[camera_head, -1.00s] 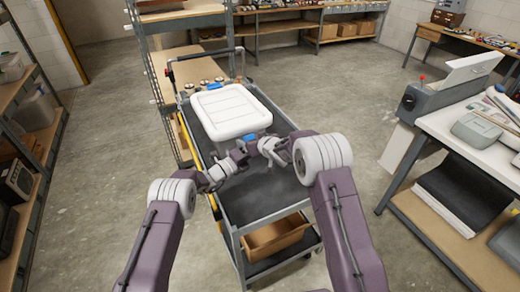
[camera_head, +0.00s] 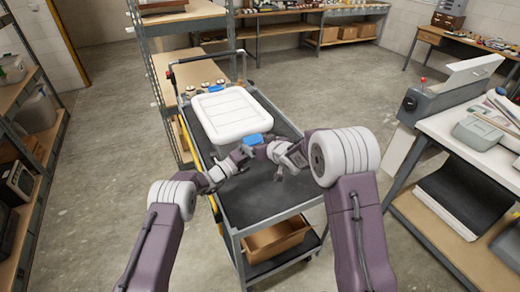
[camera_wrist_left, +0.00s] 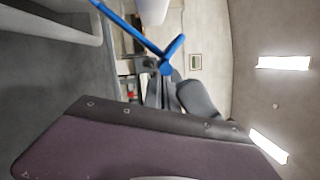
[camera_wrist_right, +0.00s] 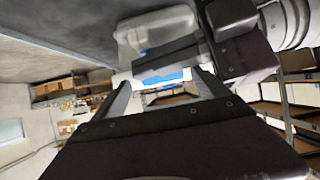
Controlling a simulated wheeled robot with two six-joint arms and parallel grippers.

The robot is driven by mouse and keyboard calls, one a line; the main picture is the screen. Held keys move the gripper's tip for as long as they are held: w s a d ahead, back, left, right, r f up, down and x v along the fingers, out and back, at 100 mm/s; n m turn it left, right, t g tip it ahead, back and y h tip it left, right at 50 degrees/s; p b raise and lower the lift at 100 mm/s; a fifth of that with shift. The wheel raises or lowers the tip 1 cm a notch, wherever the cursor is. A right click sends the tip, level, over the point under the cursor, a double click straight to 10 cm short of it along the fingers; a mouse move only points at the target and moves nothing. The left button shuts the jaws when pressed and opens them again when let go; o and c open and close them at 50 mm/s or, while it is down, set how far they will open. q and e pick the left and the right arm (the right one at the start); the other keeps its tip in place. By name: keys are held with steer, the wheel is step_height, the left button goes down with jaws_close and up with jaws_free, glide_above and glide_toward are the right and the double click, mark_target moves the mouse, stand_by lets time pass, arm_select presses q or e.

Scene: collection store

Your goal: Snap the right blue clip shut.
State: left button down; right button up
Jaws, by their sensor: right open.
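The white lidded box (camera_head: 235,113) sits on the cart. A blue clip (camera_head: 254,139) shows at its near edge and another blue clip (camera_head: 216,88) at its far edge. My right gripper (camera_head: 266,151) is open beside the near clip. In the right wrist view a blue clip (camera_wrist_right: 165,77) lies beyond and between the spread fingers. My left gripper (camera_head: 240,154) is left of the near clip. In the left wrist view its fingers look close together, with a blue clip (camera_wrist_left: 170,52) just past the tips, edge-on. I cannot tell whether they touch it.
The grey cart (camera_head: 270,205) has a bare dark top in front of the box and a cardboard bin (camera_head: 275,238) below. A white worktable (camera_head: 465,130) stands at right. Shelves (camera_head: 30,150) stand at left. Both of my grippers are close together at the box's near edge.

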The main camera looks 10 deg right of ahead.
steer(key=s+d+f+m+g+h, duration=0.1)
steer(key=s+d+f+g+h, duration=0.2)
steer(key=s, duration=0.5)
steer(key=s+d+f+m+g+h, duration=0.1)
steer(key=s+d+g, duration=0.1)
steer(key=s+d, duration=0.45)
arm_select(q)
steer(key=shift+w+a+r+n+p, duration=0.1)
steer(key=shift+w+r+n+p, duration=0.2)
steer(key=shift+n, duration=0.2)
arm_select(e)
steer(key=s+a+f+m+g, duration=0.1)
steer(key=s+g, duration=0.4)
steer(key=s, duration=1.6)
steer(key=shift+f+m+g, duration=0.35)
steer(key=shift+m+g, duration=0.05)
steer(key=shift+m, duration=0.1)
